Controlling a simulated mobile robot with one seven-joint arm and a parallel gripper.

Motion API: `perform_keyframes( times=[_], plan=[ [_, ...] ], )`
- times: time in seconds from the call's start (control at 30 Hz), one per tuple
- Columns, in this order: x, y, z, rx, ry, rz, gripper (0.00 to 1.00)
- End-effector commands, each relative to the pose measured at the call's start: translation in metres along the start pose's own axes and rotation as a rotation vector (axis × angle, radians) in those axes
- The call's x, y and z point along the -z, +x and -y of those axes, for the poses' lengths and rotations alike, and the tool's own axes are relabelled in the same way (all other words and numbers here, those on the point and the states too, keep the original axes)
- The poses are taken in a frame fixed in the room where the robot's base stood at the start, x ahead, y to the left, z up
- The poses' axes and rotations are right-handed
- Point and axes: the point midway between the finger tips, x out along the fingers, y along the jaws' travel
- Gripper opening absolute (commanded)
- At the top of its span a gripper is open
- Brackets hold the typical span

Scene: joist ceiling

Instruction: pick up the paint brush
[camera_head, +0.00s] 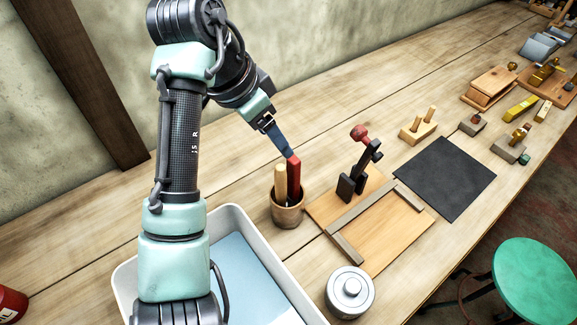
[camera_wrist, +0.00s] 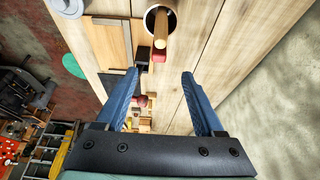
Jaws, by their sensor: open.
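A round wooden cup (camera_head: 287,211) stands on the workbench and holds a pale wooden handle (camera_head: 280,182) and a thicker red handle (camera_head: 294,178), both upright. No bristles show, so I cannot tell which one is the paint brush. My gripper (camera_head: 284,148) is just above the cup, its blue fingers pointing down at the top of the red handle. In the wrist view, my gripper (camera_wrist: 160,74) is open with nothing between the fingers. The cup (camera_wrist: 150,18) is at the top, and the red handle's end (camera_wrist: 158,56) lies just beyond the fingertips, between their lines.
A white tray (camera_head: 122,283) with a blue inside is left of the cup. A lidded metal tin (camera_head: 350,292) stands in front. A wooden board (camera_head: 400,235) with a dark upright tool (camera_head: 350,186) is close on the right, then a black mat (camera_head: 440,178). Bench behind the cup is clear.

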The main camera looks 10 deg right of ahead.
Motion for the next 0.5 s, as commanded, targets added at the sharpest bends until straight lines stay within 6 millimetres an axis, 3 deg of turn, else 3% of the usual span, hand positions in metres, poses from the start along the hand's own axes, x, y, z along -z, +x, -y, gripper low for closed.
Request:
perform_keyframes(
  times=[0.27,0.5],
  plan=[
    [-0.002,0.054,-0.004,-0.016,0.004,0.007,0.70],
    [-0.002,0.074,-0.002,-0.010,0.001,0.006,0.70]
  ],
)
